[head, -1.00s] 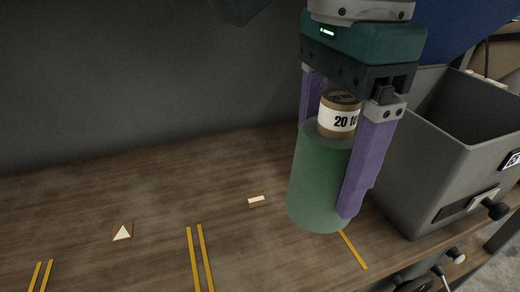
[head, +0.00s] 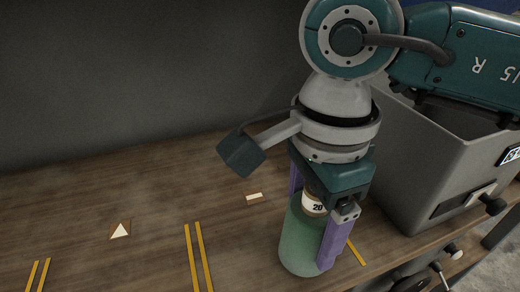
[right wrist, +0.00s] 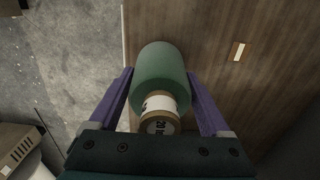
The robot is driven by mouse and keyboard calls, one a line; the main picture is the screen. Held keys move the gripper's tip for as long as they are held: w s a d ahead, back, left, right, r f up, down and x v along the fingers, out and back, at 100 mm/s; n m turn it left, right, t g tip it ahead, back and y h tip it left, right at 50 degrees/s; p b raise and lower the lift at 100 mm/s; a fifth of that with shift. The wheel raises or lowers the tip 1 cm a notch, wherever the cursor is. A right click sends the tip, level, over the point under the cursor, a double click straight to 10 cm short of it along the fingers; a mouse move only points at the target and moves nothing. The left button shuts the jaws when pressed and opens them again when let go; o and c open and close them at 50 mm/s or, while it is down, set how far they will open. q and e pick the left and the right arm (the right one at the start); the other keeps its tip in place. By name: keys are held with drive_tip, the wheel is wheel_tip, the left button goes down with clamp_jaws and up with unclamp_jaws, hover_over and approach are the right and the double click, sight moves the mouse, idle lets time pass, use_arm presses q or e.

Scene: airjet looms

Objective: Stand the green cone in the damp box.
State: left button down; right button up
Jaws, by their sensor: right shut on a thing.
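The green cone (head: 300,243) is a green yarn package on a brown tube with a white label reading "20". My right gripper (head: 310,247) is shut on it, with one purple finger on each side. The cone is roughly upright, tube end up, by the front of the wooden table; I cannot tell whether its base touches the wood. In the right wrist view the cone (right wrist: 160,75) lies between both fingers. The damp box (head: 412,185), a grey open-topped bin, stands right of the cone, its inside partly hidden by my right arm. My left gripper is not in view.
The wooden table (head: 90,210) has yellow line pairs (head: 198,255), a white triangle mark (head: 120,231) and a small white rectangle mark (head: 254,197). Its left and middle are clear. Dark knobs (head: 494,206) stick out at the box's front right. A grey wall stands behind.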

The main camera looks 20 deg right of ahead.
drive_tip(key=o, duration=1.5)
drive_tip(key=shift+f, duration=0.1)
drive_tip(key=shift+r, duration=0.2)
wheel_tip(320, 180, up, 12)
